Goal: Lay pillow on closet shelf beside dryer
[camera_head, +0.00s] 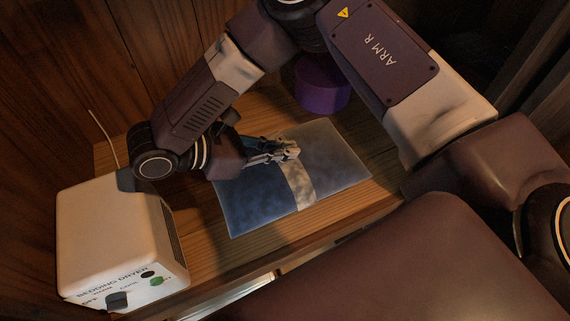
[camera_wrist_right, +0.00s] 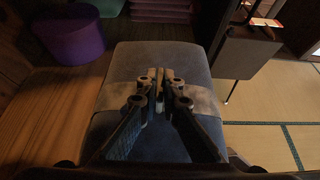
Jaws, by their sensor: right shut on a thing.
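A flat blue pillow (camera_head: 335,158) with a pale band around its middle lies on or just above the wooden closet shelf (camera_head: 215,260) in the head view. My right gripper (camera_head: 290,150) is over the band and shut on it. In the right wrist view the pillow (camera_wrist_right: 155,60) fills the middle, with the gripper (camera_wrist_right: 158,85) shut on its band (camera_wrist_right: 200,102). The white bedding dryer (camera_head: 110,235) stands on the shelf to the left of the pillow, with a gap between them. My left gripper is not in view.
A purple round container (camera_head: 322,88) stands behind the pillow; it also shows in the wrist view (camera_wrist_right: 70,35). Wooden walls (camera_head: 55,90) close the back and left. The shelf's front edge runs close below the pillow. Tatami floor (camera_wrist_right: 260,145) lies beyond the edge.

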